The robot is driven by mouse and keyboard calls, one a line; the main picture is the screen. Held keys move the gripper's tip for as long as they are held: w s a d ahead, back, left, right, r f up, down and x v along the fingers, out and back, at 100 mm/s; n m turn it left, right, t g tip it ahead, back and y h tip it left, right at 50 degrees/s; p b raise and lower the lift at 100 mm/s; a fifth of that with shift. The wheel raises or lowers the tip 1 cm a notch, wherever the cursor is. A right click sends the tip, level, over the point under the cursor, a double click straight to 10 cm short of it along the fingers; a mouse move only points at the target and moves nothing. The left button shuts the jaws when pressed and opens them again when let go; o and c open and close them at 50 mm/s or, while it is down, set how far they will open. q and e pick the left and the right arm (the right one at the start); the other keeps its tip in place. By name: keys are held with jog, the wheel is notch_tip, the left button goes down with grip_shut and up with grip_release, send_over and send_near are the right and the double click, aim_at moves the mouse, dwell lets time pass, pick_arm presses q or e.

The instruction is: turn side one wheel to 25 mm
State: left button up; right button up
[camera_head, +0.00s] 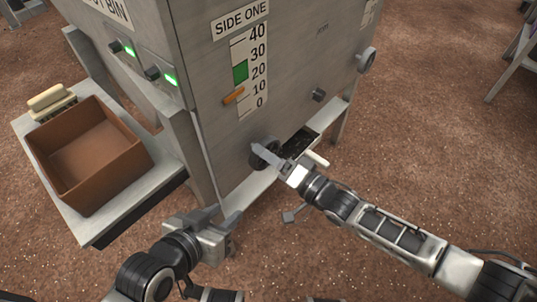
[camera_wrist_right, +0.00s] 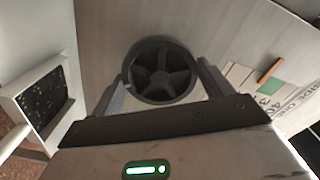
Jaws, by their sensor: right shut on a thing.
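The side one wheel (camera_head: 264,152) is a dark round handwheel low on the grey machine's front face. In the right wrist view the wheel (camera_wrist_right: 162,72) shows its spokes, with a finger on each side of its rim. My right gripper (camera_head: 272,154) is shut on the wheel. The side one scale (camera_head: 248,70) runs from 0 to 40. My left gripper (camera_head: 227,212) is open and empty, low in front of the machine.
A brown bin (camera_head: 62,181) stands on a grey side shelf (camera_head: 113,213) at the left, with a pale block-like thing (camera_head: 50,99) behind it.

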jog(key=n+b, duration=0.2)
jog(key=n, duration=2.3)
jog(key=shift+b, duration=0.4)
jog(key=o, duration=1)
